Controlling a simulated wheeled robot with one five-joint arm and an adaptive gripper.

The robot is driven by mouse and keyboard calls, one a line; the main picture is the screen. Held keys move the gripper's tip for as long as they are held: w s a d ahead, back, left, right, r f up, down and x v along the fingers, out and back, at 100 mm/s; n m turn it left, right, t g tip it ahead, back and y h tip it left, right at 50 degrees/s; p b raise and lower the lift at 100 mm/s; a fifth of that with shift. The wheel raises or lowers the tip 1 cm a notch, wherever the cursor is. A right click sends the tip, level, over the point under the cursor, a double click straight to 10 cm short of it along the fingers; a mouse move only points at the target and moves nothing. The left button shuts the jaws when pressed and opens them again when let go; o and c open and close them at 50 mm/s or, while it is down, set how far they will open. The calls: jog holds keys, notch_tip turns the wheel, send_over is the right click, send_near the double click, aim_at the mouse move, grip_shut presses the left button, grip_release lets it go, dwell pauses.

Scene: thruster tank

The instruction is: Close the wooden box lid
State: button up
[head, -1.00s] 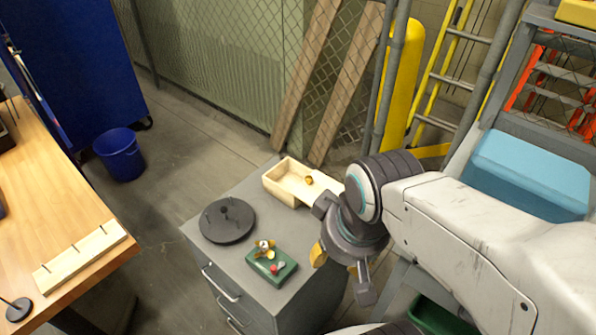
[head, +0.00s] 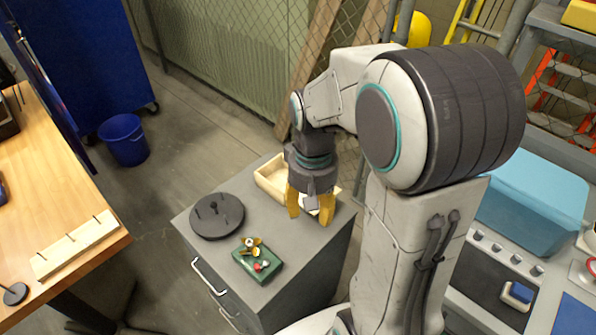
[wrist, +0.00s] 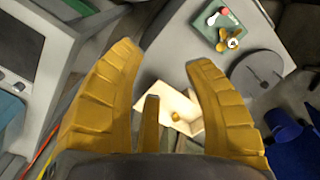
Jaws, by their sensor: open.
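The wooden box (head: 268,179) sits on the grey cabinet top, at its back in the head view. Its top is open at the visible end, and my gripper hides much of its right part. In the wrist view the wooden box (wrist: 188,103) shows between my fingers, with a small golden ball (wrist: 176,117) inside. The lid cannot be made out clearly. My gripper (head: 311,216) points down over the cabinet, in front of the box, with its yellow fingers apart and empty. The open fingers also show in the wrist view (wrist: 163,56).
The grey cabinet top (head: 210,250) also carries a round black stand (head: 217,216) and a green block (head: 258,263) with a small golden propeller. A wooden workbench (head: 60,215) is at left, a blue bin (head: 124,140) behind. A light-blue container (head: 530,205) is at right.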

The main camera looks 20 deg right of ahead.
jog(key=w+d+f+m, duration=0.2)
jog(key=w+f+m, duration=0.1)
jog(key=w+m, duration=0.2)
jog(key=w+d+f+m+p, duration=0.1)
jog(key=w+d+f+m, duration=0.2)
jog(key=w, duration=0.6)
jog(key=w+d+f+m+p, duration=0.1)
jog(key=w+d+f+m, duration=0.1)
jog(key=w+m, duration=0.5)
jog(key=shift+w+d+f+m, duration=0.1)
jog(key=shift+f+m, duration=0.2)
jog(key=shift+f, duration=0.15)
jog(key=shift+w+d+f+m, duration=0.1)
jog(key=shift+f+m, duration=0.2)
jog(key=shift+f, duration=0.15)
jog(key=m, duration=0.1)
jog(key=w+m, duration=0.1)
jog(key=m, duration=0.1)
jog(key=shift+w+d+r+t, duration=0.15)
jog(key=shift+r+t, duration=0.05)
jog(key=shift+t, duration=0.1)
jog(key=shift+m, duration=0.3)
jog(key=shift+f+p, duration=0.7)
jog(key=shift+f, duration=2.9)
jog(key=shift+c, duration=0.2)
grip_shut()
